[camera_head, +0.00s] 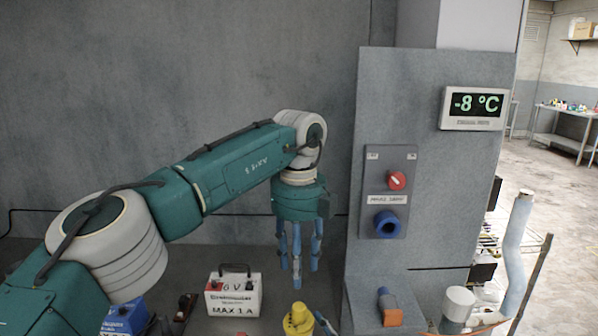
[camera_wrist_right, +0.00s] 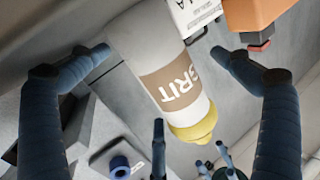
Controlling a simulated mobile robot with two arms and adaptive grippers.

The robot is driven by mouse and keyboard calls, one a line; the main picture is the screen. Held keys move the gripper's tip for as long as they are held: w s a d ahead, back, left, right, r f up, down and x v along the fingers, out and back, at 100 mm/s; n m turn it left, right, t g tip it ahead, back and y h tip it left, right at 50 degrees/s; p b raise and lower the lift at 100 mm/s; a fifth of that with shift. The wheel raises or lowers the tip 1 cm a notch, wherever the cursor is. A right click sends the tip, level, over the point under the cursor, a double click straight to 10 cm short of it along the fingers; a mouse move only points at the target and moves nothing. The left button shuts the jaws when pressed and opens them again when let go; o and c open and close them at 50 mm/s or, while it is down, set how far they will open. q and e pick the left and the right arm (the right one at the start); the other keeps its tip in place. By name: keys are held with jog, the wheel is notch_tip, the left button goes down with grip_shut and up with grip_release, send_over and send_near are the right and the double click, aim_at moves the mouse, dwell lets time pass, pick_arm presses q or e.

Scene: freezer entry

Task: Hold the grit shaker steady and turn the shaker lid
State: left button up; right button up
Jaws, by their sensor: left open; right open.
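The grit shaker stands at the bottom edge of the head view, where only its yellow shaker lid (camera_head: 298,319) shows. In the right wrist view its pale body with a brown GRIT label (camera_wrist_right: 172,82) and the yellow lid (camera_wrist_right: 195,127) show, tilted in the picture. My left gripper (camera_head: 299,268) is open and empty, fingers pointing down, above the lid and apart from it. Its fingertips also show beyond the lid in the right wrist view. My right gripper (camera_wrist_right: 160,72) is open, its fingers spread about the shaker's body; I cannot tell whether any touches.
A white 6 V box (camera_head: 233,298) stands left of the shaker, and a blue box (camera_head: 124,318) farther left. A grey pillar to the right carries a red switch (camera_head: 396,181), a blue socket (camera_head: 387,224) and a temperature display (camera_head: 473,108). An orange block (camera_head: 392,317) lies at its foot.

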jog(key=shift+p+v, duration=0.75)
jog(key=shift+v, duration=2.7)
jog(key=shift+s+d+f, duration=0.1)
jog(key=shift+s+d, duration=0.1)
jog(key=shift+s, duration=0.2)
jog(key=v, duration=1.1)
jog(key=shift+s, duration=0.1)
